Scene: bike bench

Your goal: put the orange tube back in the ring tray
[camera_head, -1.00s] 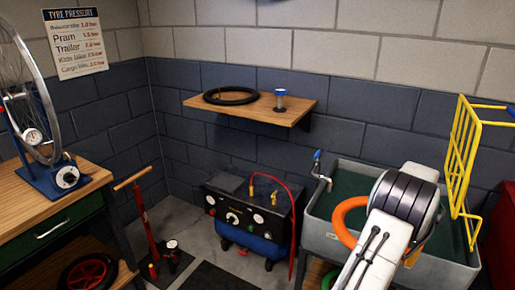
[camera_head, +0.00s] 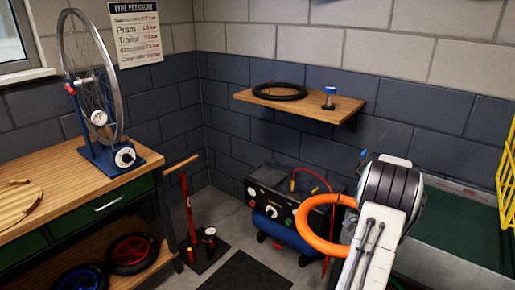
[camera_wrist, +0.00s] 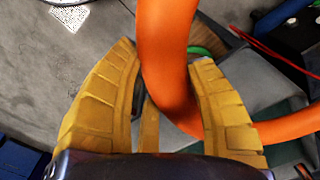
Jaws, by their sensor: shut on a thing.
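The orange tube (camera_head: 301,224) is a thick ring, held up in the air at the end of my arm in the head view. It covers part of the compressor behind it. In the wrist view the tube (camera_wrist: 165,35) runs between the two yellow fingers of my gripper (camera_wrist: 165,65), which is shut on it. My arm hides the gripper in the head view. A round, shallow wooden piece with a dark curved edge (camera_head: 12,207) lies on the bench at the left and is cut off by the frame. It may be the ring tray; I cannot tell for sure.
The wooden bench (camera_head: 62,202) carries a wheel stand (camera_head: 108,160). A red floor pump (camera_head: 188,225) stands beside it. The blue compressor (camera_head: 275,225) is behind the tube. A wall shelf (camera_head: 338,107) holds a black tyre (camera_head: 277,91). A water basin (camera_head: 455,235) is at right.

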